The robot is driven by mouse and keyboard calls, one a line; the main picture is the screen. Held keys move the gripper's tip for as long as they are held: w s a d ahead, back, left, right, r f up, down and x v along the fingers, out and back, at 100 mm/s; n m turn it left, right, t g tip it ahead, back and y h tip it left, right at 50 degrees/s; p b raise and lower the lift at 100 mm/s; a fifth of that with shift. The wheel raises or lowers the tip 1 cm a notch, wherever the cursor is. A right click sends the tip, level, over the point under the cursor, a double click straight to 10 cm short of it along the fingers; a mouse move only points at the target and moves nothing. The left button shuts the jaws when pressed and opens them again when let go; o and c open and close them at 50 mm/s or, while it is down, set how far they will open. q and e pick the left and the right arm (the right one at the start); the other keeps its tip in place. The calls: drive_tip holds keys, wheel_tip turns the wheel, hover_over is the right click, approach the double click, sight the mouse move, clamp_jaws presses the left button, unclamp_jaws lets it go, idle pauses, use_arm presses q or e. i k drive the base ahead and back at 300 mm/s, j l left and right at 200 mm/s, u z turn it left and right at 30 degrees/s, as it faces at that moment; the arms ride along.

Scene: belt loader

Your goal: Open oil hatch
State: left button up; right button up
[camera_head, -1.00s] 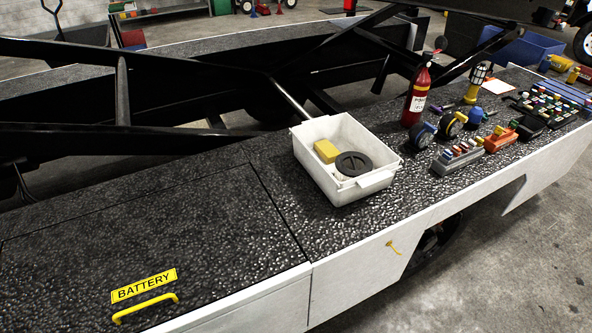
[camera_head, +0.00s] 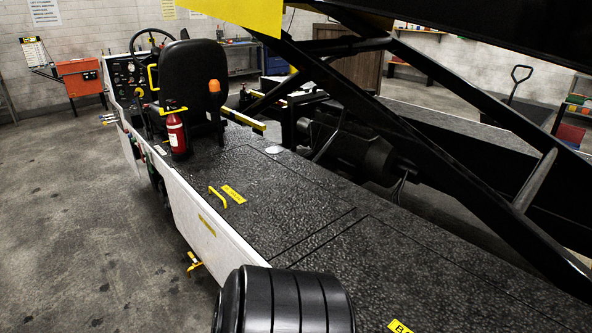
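A hatch (camera_head: 265,212) with a dark textured lid lies flat in the vehicle's top deck, in the middle of the head view. Its yellow handle (camera_head: 217,197) is near the white side edge, beside a yellow label (camera_head: 233,194) too small to read surely. The lid looks shut, level with the deck. A second yellow label (camera_head: 400,326), beginning "BA", is cut off at the bottom edge.
A red fire extinguisher (camera_head: 177,135) and black seat (camera_head: 188,75) stand beyond the hatch. Black beams (camera_head: 440,80) cross the right side. Grey floor (camera_head: 70,220) is free at left.

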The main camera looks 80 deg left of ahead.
sight(273, 208)
drive_tip(key=u, duration=2.95)
drive_tip(key=z, duration=0.55)
drive_tip(key=i+j+z, duration=0.3)
drive_tip(key=j, duration=0.15)
drive_tip(key=j+z, duration=0.3)
drive_tip(key=i+j+z, duration=0.1)
drive_tip(key=j+z, duration=0.15)
drive_tip(key=j, duration=0.4)
drive_tip(key=j+z, duration=0.3)
drive_tip(key=j, duration=0.2)
drive_tip(key=i, duration=0.05)
